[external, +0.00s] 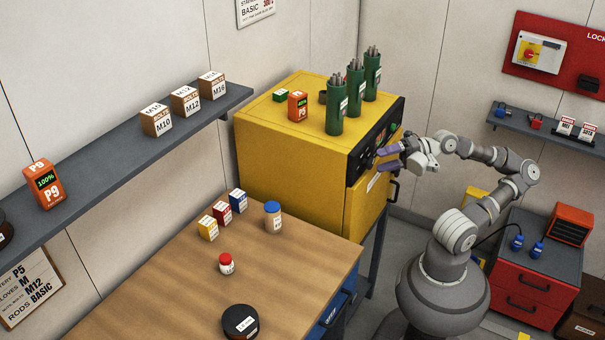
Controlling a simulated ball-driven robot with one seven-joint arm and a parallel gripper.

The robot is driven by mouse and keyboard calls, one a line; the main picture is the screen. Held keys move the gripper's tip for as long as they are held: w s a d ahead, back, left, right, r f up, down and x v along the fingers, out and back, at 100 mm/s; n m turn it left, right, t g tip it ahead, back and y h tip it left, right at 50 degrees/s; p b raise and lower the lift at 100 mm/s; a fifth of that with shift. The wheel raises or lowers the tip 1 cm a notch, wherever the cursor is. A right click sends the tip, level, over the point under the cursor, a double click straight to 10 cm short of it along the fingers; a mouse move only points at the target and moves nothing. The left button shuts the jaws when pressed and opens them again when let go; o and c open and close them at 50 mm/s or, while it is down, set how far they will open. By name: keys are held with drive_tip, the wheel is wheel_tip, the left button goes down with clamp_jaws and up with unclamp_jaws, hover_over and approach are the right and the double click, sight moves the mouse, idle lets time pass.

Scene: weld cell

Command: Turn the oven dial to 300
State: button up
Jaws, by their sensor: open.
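The yellow oven (293,135) stands in the corner on a dark stand. Its black control panel (359,166) is on the upper front, seen at a steep angle. The dial is too small and too oblique to read, and my gripper partly covers that area. My gripper (376,158) is open, with its purple fingers pointing left at the panel, close in front of it. I cannot tell whether the fingers touch the dial or stand around it.
Green rod canisters (336,112) and an orange P5 battery (298,106) stand on the oven top. The oven door handle (394,190) juts out below my gripper. A wooden bench (165,275) is at the left, and a red drawer cabinet (522,290) at the right.

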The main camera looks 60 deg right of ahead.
drive_tip(key=v, duration=0.4)
drive_tip(key=shift+s+d, duration=0.1)
drive_tip(key=shift+s, duration=0.1)
drive_tip(key=n+g+h+p, duration=0.3)
drive_tip(key=n+h+p, duration=0.4)
drive_tip(key=h+p, duration=0.35)
approach(372, 163)
drive_tip(key=f, duration=0.1)
drive_tip(key=shift+h, duration=0.35)
drive_tip(key=b+x, duration=0.3)
drive_tip(key=x, duration=0.4)
drive_tip(key=shift+w+f+b, duration=0.1)
drive_tip(key=shift+w+b, duration=0.1)
drive_tip(key=shift+b, duration=0.1)
drive_tip(key=shift+w+f, duration=0.35)
drive_tip(key=shift+w, duration=0.15)
drive_tip(key=shift+c, duration=0.2)
